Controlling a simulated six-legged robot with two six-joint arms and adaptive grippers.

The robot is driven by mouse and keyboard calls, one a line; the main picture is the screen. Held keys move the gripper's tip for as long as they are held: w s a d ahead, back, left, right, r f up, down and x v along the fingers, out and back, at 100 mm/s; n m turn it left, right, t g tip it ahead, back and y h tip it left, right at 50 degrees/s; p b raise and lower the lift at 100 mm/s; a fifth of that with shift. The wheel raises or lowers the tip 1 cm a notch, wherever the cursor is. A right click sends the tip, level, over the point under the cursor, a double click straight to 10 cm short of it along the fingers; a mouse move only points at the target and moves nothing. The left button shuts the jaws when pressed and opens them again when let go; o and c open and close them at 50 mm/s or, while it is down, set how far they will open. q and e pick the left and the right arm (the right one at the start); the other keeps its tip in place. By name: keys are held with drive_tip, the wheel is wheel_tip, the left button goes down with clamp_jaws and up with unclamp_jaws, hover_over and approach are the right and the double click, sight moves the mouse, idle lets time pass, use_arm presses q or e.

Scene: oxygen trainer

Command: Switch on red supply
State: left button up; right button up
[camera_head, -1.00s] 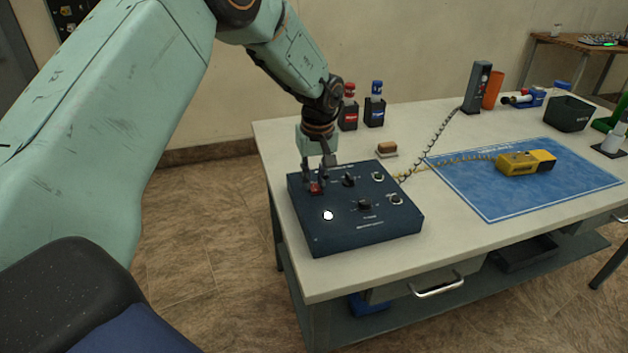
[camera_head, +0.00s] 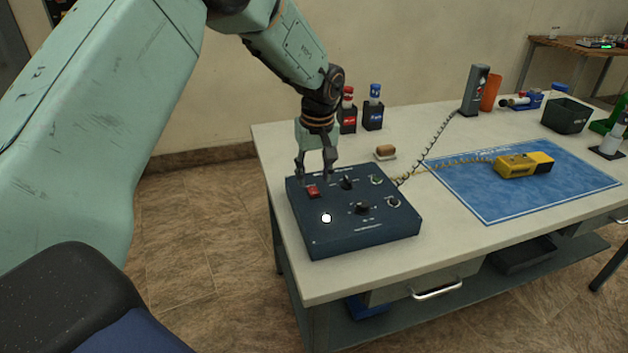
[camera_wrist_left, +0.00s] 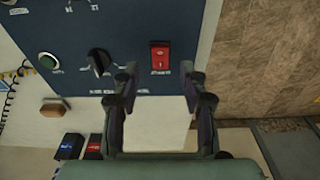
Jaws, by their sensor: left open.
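A dark blue control box (camera_head: 345,238) sits on the near left part of the white table. Its red rocker switch (camera_head: 313,191) is at the upper left of the panel. The red switch (camera_wrist_left: 160,56) also shows in the left wrist view, uncovered, just beyond and between the fingertips. My left gripper (camera_head: 314,178) hangs above the panel's back left edge, its fingers pointing down behind the switch. The left wrist view shows the gripper (camera_wrist_left: 160,84) open and empty, apart from the switch. I cannot tell the exact height above the panel. My right gripper is not in view.
The panel also has black knobs (camera_head: 362,208), a lit white lamp (camera_head: 326,218) and a green button (camera_head: 376,180). A coiled cord (camera_head: 425,157) leaves its right side. A yellow device (camera_head: 523,164) lies on a blue mat (camera_head: 490,205). Red and blue bottles stand behind.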

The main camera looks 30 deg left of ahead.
use_arm(q)
wheel_tip(320, 180, up, 9)
drive_tip(key=shift+s+d, duration=0.4)
drive_tip(key=shift+s, duration=0.05)
idle(0.4)
